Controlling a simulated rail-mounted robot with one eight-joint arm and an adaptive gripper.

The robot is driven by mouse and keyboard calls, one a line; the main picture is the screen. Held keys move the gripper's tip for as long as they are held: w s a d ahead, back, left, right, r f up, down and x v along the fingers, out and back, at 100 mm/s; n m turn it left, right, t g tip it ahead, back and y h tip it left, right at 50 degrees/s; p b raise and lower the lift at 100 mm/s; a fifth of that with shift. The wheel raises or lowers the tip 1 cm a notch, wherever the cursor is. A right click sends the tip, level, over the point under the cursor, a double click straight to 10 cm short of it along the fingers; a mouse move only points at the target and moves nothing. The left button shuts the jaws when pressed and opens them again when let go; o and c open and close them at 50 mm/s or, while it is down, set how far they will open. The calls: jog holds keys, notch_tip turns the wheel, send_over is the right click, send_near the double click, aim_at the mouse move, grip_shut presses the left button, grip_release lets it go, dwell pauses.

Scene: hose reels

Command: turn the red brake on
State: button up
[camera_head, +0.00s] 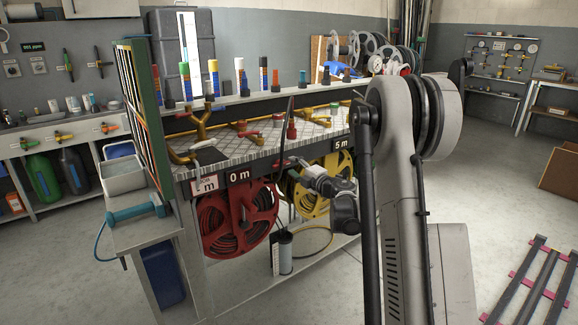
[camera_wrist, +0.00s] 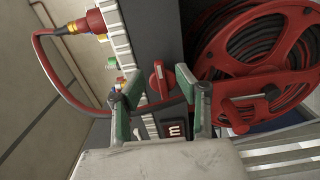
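In the wrist view, a red lever-like knob (camera_wrist: 158,82) sits on a dark grey panel beside the red hose reel (camera_wrist: 230,65); I take this knob to be the red brake. My gripper (camera_wrist: 154,88) is open, its green-padded fingers on either side of the knob. Whether a finger touches the knob cannot be told. In the head view, my gripper (camera_head: 284,164) is small at the bench's front edge, above and right of the red reel (camera_head: 236,222). The knob cannot be made out clearly there.
A red crank handle (camera_wrist: 240,108) projects from the reel close to the right finger. A red hose (camera_wrist: 50,80) loops at the left with its fitting.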

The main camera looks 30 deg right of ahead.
jog(key=s, duration=0.8)
jog(key=shift+s+d, duration=0.4)
jog(key=shift+d, duration=0.05)
